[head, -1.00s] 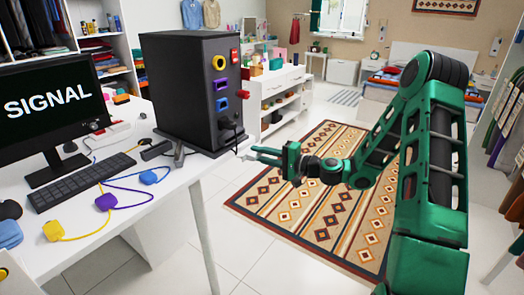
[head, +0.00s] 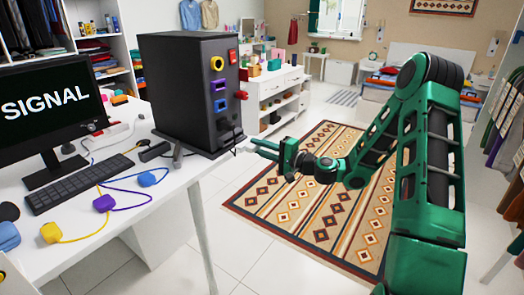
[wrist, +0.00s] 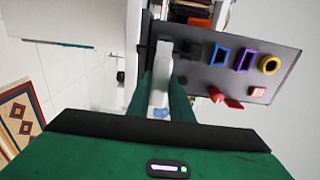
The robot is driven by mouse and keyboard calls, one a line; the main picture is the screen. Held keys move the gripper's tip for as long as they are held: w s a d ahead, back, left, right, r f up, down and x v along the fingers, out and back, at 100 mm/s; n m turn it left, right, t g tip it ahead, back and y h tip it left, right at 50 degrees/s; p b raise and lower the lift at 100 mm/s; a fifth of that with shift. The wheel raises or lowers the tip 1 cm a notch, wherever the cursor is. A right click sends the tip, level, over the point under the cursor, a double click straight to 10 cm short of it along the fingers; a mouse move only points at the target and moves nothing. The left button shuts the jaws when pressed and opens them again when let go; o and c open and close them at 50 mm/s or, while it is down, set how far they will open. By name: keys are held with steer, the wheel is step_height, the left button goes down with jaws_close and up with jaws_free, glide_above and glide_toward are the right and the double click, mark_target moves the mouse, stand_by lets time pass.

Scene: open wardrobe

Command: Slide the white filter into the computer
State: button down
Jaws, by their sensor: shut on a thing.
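The computer (head: 185,90) is a dark tower at the edge of the white desk. Its port face, with yellow, purple and blue frames and red parts, also shows in the wrist view (wrist: 215,72). My gripper (head: 256,146) is just right of the lower part of this face. In the wrist view its green fingers (wrist: 160,95) are shut on the white filter (wrist: 160,82), a pale strip pointing towards the computer's lower end. In the head view the filter is small and hard to make out. I cannot tell whether its tip touches the computer or enters a slot.
A monitor (head: 50,105) reading SIGNAL, a keyboard (head: 80,183) and yellow, purple and blue plugs on cables lie on the desk (head: 165,215) at left. A white shelf unit (head: 285,100) stands behind. The patterned rug (head: 300,215) and floor right of the desk are clear.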

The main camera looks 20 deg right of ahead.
mark_target(258, 147)
steer(key=shift+x, duration=1.6)
steer(key=shift+x, duration=2)
stand_by(0.6)
steer(key=c, duration=1.5)
jaws_free()
steer(key=shift+a, duration=0.1)
steer(key=shift+s, duration=0.1)
steer(key=v, duration=1)
steer(key=shift+s+d, duration=0.2)
steer(key=shift+d, duration=0.1)
